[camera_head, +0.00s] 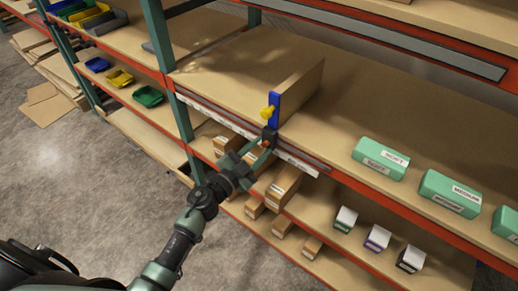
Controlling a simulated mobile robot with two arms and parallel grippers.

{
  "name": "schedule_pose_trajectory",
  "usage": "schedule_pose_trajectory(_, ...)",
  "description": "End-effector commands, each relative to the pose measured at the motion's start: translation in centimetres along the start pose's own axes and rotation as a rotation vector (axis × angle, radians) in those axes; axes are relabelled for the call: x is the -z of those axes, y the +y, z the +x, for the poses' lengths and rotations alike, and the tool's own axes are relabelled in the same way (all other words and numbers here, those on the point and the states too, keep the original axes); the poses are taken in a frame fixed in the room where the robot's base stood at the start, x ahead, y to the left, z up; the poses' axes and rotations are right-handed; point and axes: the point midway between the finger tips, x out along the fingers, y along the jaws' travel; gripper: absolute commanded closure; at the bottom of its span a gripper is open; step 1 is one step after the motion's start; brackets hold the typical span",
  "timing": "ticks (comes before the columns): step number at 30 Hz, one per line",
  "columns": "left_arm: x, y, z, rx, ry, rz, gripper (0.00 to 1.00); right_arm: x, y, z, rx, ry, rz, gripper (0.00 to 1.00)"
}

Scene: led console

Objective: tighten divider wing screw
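The divider (302,90) is an upright wooden board standing on the middle shelf. A blue bracket (275,104) is at its front end. The yellow wing screw (267,112) sticks out from the left face of the bracket. My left gripper (266,142) reaches up from the lower left, with its fingertips just below the bracket at the shelf's front edge. A small dark piece with a red spot is at the fingertips, and I cannot tell whether they touch it or are closed. The wing screw is apart from the fingers. My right gripper is out of view.
The shelf (222,82) is bare left of the divider. Green boxes (381,158) stand to the right on the same shelf. Small cartons (283,186) sit on the shelf below, behind my arm. A green post (160,38) rises at the left.

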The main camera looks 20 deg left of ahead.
Motion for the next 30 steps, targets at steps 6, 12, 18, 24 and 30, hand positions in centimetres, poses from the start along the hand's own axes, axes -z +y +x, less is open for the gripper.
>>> schedule_pose_trajectory(6,-0.01,0.01,-0.04,0.000,0.000,0.000,1.00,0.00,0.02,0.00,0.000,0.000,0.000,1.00)
schedule_pose_trajectory(12,-0.03,0.01,-0.05,0.000,-0.001,0.007,1.00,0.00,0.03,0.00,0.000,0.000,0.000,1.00)
schedule_pose_trajectory(18,-0.04,0.00,-0.06,-0.001,-0.001,0.061,1.00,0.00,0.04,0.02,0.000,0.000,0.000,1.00)
schedule_pose_trajectory(24,-0.08,-0.04,-0.07,-0.001,-0.001,0.187,1.00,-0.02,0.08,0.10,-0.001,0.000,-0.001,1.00)
schedule_pose_trajectory(30,-0.09,-0.07,-0.07,-0.001,-0.001,0.366,1.00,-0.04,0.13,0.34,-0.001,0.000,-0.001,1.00)
